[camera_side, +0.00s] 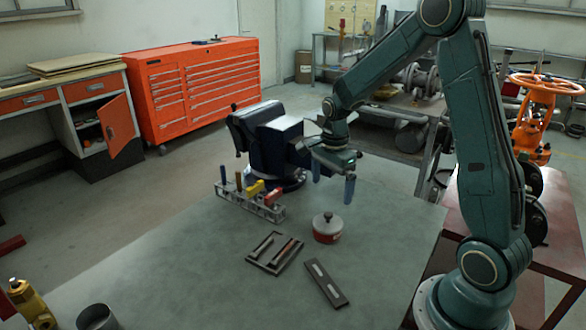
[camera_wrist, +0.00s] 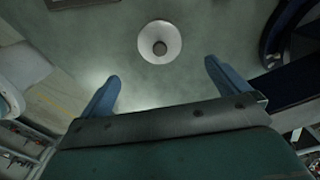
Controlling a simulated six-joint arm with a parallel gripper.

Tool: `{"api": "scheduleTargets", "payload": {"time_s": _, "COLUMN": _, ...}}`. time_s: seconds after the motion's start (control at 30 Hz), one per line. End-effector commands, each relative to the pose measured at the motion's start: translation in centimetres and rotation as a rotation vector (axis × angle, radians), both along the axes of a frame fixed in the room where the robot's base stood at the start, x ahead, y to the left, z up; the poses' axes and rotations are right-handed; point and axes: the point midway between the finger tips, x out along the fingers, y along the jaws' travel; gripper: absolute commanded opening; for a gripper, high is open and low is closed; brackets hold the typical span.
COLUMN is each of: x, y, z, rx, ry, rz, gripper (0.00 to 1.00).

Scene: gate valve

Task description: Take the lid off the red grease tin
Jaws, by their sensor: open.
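The red grease tin (camera_side: 327,235) stands upright on the grey-green table. Its pale lid (camera_side: 327,222) with a dark round knob is on top. In the wrist view the lid (camera_wrist: 171,40) shows from above as a pale disc with the dark knob (camera_wrist: 160,48) at its middle; the tin's body is hidden under it there. My gripper (camera_side: 333,182) is above the table, higher than the tin and apart from it. Its two blue fingers are spread wide with nothing between them, as the wrist view (camera_wrist: 160,82) also shows.
A blue vise (camera_side: 270,140) stands behind the tin, to its left. A tool rack (camera_side: 262,208) with several coloured handles is left of the tin. A dark tray (camera_side: 275,268) and a dark flat plate (camera_side: 325,284) lie in front. The table's right part is clear.

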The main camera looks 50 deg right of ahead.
Motion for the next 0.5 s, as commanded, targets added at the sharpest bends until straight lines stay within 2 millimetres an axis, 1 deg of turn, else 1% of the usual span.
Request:
{"api": "scheduleTargets", "payload": {"time_s": 0.03, "x": -0.1, "y": 0.0, "z": -0.9, "rx": 0.002, "ry": 0.005, "rz": 0.000, "gripper": 1.00}}
{"api": "scheduleTargets", "payload": {"time_s": 0.2, "x": -0.1, "y": 0.0, "z": -3.3, "rx": 0.001, "ry": 0.003, "rz": 0.001, "gripper": 1.00}}
{"api": "scheduleTargets", "payload": {"time_s": 0.33, "x": -0.1, "y": 0.0, "z": -4.4, "rx": 0.001, "ry": 0.003, "rz": 0.001, "gripper": 1.00}}
{"api": "scheduleTargets", "payload": {"time_s": 0.5, "x": 0.0, "y": 0.0, "z": -4.8, "rx": 0.000, "ry": 0.000, "rz": 0.001, "gripper": 1.00}}
